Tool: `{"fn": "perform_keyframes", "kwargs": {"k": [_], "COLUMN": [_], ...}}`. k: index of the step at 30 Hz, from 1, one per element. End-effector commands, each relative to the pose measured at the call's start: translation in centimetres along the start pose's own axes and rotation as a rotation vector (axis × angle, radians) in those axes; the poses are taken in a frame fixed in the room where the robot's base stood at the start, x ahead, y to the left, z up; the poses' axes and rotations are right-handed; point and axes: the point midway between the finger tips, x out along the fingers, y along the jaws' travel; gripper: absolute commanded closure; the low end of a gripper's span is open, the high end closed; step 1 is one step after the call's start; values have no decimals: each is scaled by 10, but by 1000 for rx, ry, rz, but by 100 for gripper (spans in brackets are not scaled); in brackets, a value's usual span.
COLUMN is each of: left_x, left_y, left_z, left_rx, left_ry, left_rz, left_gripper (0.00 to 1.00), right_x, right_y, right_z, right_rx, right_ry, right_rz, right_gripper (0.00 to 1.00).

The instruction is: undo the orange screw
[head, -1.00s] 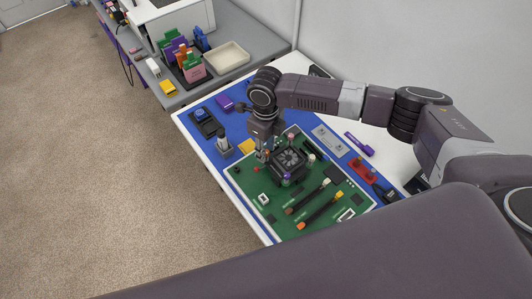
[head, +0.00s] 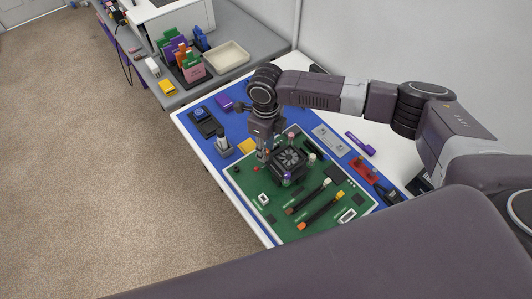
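A black fan cooler (head: 289,160) sits on the green circuit board (head: 248,187). A pink-red screw head (head: 291,136) shows at its back corner, a pale one (head: 312,157) at its right corner and a purple one (head: 286,177) at its front corner. I cannot make out an orange screw; the cooler's left corner is covered by my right gripper (head: 263,156). That gripper points down at this corner, and its fingers are too small to tell open from shut. My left gripper is not in view.
Two cables with black and orange ends (head: 321,210) lie at the board's front. A grey holder (head: 224,146), a yellow block (head: 247,147), a purple tool (head: 359,143) and a red part (head: 362,169) stand around the board on the blue mat (head: 190,120).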

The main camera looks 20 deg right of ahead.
Motion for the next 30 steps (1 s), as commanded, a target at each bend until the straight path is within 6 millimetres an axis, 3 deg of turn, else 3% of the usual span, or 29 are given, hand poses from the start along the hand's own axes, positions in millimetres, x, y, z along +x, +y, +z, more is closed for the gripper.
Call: {"fn": "perform_keyframes", "kwargs": {"k": [7,19,30], "left_x": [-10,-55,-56], "left_y": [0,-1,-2], "left_z": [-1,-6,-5], "left_rx": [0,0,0], "left_ry": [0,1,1], "left_rz": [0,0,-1], "left_gripper": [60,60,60], "right_x": [-10,-58,-60], "right_y": [0,0,0], "right_z": [0,0,0], "right_rx": [1,1,1], "right_ry": [0,0,0], "right_rz": [-1,-1,-1], "right_gripper": [72,72,72]}}
